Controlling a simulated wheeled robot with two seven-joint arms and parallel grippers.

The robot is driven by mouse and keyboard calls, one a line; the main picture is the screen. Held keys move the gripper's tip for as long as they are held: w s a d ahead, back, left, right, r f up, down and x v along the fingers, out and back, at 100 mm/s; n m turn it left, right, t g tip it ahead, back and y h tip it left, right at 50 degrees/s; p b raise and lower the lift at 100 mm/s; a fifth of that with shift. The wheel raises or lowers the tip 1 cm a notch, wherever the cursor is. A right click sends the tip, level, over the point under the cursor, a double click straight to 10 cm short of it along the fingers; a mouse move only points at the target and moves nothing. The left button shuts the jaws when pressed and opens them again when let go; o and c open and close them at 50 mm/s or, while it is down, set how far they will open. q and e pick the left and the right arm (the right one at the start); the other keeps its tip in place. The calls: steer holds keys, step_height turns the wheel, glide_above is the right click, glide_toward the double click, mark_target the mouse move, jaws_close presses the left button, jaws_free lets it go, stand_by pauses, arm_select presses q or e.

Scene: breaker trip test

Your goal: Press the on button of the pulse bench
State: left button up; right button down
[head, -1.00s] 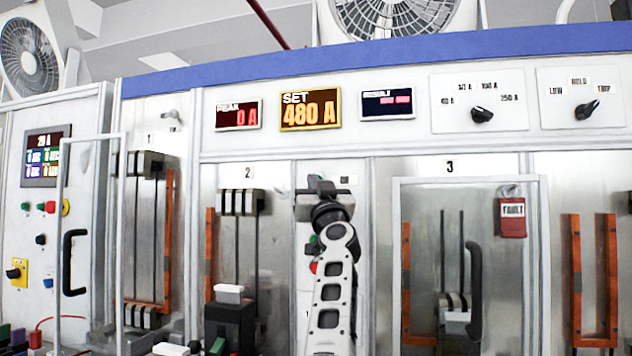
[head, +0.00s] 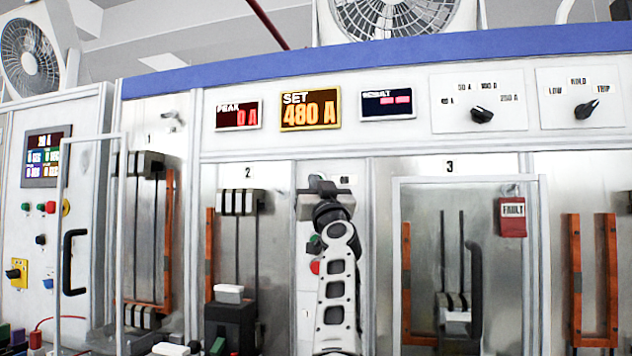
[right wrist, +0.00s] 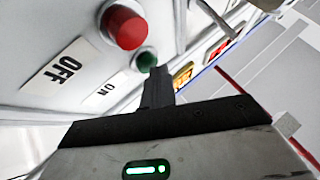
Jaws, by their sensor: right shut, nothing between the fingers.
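The pulse bench's green ON button (right wrist: 147,61) shows in the right wrist view, beside a larger-looking red OFF button (right wrist: 123,27). Each has a white label. My right gripper (right wrist: 157,76) is shut and empty. Its dark fingertips appear close to the green button in the wrist view; I cannot tell whether they touch. In the head view the right gripper (head: 324,190) is seen from behind, its fingertips hidden. My left gripper is not in view.
Above are the PEAK display (head: 239,115) reading 0 A and the SET display (head: 310,109) reading 480 A. A framed door with a black handle (head: 476,290) stands right of my arm. A red FAULT tag (head: 512,217) hangs there. A dark breaker (head: 230,320) stands lower left.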

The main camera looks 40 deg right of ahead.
steer(key=shift+s+a, duration=0.65)
steer(key=shift+s+a+p, duration=0.25)
steer(key=shift+s+a, duration=0.55)
steer(key=shift+a, duration=0.2)
steer(key=shift+s+a+p, duration=0.25)
steer(key=shift+s+a, duration=0.55)
steer(key=shift+a, duration=0.15)
